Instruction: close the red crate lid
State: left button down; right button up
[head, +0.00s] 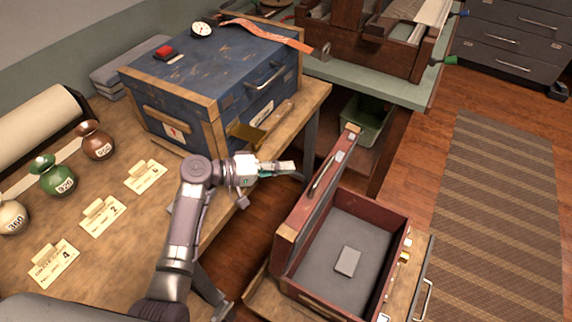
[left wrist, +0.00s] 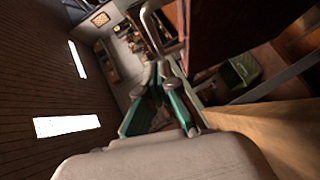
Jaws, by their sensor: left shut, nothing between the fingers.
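The red crate (head: 400,250) sits open at the lower right in the head view, with a grey lining. Its lid (head: 318,190) stands raised, roughly upright, along the crate's left side and bears a metal handle. My left gripper (head: 291,169) is shut and empty, just left of the lid's upper part; I cannot tell if it touches it. In the left wrist view, the shut gripper's green-edged fingers (left wrist: 159,72) lie below a metal handle (left wrist: 152,22) and beside a dark reddish panel, probably the lid. My right gripper is not in view.
A small grey block (head: 347,262) lies inside the crate. A blue trunk (head: 205,85) stands on the wooden table (head: 110,180) at left, with tags and small pots. A green bin (head: 367,122) sits behind the crate. A striped rug (head: 505,210) covers open floor at right.

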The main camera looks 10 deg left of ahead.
aim_at(316, 197)
pick_arm(q)
jog(key=b+x, duration=0.2)
jog(key=x, duration=0.5)
jog(key=shift+d, duration=0.2)
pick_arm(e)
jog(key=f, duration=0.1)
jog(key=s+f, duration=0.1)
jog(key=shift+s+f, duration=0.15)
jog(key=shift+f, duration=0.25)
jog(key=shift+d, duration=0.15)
